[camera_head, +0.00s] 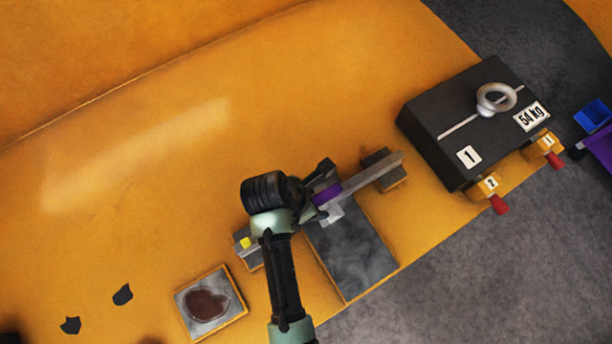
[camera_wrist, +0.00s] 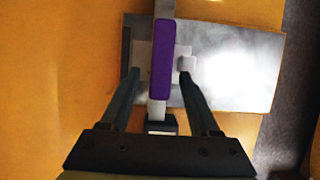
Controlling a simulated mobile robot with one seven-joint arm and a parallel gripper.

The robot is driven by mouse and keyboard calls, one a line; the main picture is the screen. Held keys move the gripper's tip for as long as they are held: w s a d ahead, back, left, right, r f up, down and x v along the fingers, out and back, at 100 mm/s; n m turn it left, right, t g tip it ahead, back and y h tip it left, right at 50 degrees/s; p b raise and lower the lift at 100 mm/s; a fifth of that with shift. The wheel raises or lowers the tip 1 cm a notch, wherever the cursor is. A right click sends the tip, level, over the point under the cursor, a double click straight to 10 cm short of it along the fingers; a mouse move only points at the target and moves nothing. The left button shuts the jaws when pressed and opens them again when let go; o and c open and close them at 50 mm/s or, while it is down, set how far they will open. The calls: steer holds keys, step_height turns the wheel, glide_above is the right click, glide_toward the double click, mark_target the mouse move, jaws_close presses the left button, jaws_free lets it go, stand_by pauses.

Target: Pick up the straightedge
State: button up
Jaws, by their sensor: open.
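The straightedge (camera_head: 372,173) is a long grey bar with a purple grip (camera_wrist: 162,60) at its middle. In the head view it runs diagonally and appears to rest on a dark block (camera_head: 391,183) near its right end and another block at its left end, partly hidden by my arm. My gripper (camera_head: 329,190) is open at the purple grip. In the wrist view my open gripper (camera_wrist: 160,76) has one finger on each side of the bar, with a visible gap on both sides. Whether the fingertips reach down to grip height is hard to tell.
A grey plate (camera_head: 352,254) lies under the bar. A black casting (camera_head: 440,125) marked 54 kg, with a ring on top, stands at right beside yellow blocks with red ends. A tile with a brown patch (camera_head: 207,305) lies lower left. The yellow surface behind is clear.

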jaws_close()
stand_by(0.3)
stand_by(1.1)
